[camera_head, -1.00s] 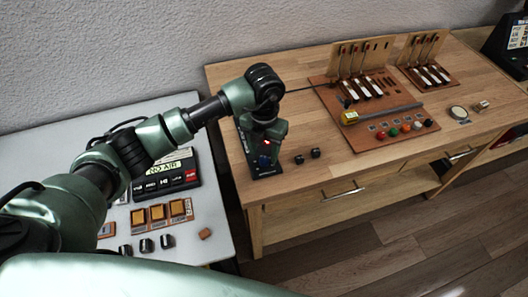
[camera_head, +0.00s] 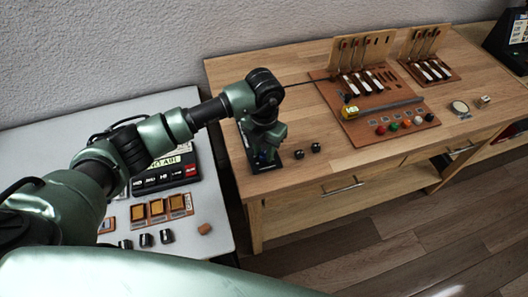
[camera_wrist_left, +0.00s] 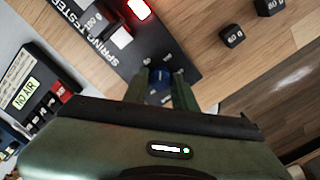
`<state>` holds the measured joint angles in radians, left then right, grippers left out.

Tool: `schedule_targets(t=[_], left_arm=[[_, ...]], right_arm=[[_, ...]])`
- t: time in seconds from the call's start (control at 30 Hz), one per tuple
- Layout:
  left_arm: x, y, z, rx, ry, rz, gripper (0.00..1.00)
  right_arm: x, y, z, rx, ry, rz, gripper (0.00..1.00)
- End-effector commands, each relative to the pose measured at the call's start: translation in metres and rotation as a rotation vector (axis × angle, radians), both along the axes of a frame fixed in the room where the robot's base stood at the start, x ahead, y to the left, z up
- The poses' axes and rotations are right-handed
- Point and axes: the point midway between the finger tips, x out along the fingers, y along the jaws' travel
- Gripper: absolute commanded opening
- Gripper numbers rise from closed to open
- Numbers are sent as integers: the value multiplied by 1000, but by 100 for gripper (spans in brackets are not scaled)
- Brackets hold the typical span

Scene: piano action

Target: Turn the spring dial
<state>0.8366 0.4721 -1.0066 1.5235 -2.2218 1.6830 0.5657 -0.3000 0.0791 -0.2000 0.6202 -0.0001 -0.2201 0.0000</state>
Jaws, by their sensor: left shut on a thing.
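The spring tester (camera_wrist_left: 112,50) is a black device with its name in white letters and a lit red light (camera_wrist_left: 139,9). It stands at the left end of the wooden bench. Its blue dial (camera_wrist_left: 159,92) sits between the fingers of my left gripper (camera_wrist_left: 163,84), which is shut on it. In the head view my left gripper (camera_head: 265,152) comes down over the tester and hides most of it. The dial's markings cannot be read. My right gripper is not in view.
Two small black weights (camera_head: 307,151) lie on the bench right of the tester. A brown board (camera_head: 352,127) with levers and coloured knobs stands further right. A white table (camera_head: 40,150) at left holds a NO AIR panel (camera_head: 163,173) and several blocks.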

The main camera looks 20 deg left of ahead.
Motion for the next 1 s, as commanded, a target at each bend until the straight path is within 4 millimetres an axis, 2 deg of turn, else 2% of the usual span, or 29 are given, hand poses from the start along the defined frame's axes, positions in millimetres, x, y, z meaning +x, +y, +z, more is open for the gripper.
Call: schedule_targets(t=[0.03,0.13,0.47,0.5,0.57,0.87,1.0], left_arm=[[2,1,-5,2,-6,-39,0],[2,1,-3,1,-4,-103,0],[1,0,0,0,-2,-133,0],[1,0,0,0,-2,-133,32],[1,0,0,0,-2,-132,49],[1,0,0,0,-1,-132,49],[1,0,10,-1,-4,-132,49]], right_arm=[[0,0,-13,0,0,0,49],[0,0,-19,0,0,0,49],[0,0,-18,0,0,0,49],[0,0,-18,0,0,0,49],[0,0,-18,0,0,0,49],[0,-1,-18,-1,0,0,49],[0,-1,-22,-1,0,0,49]])
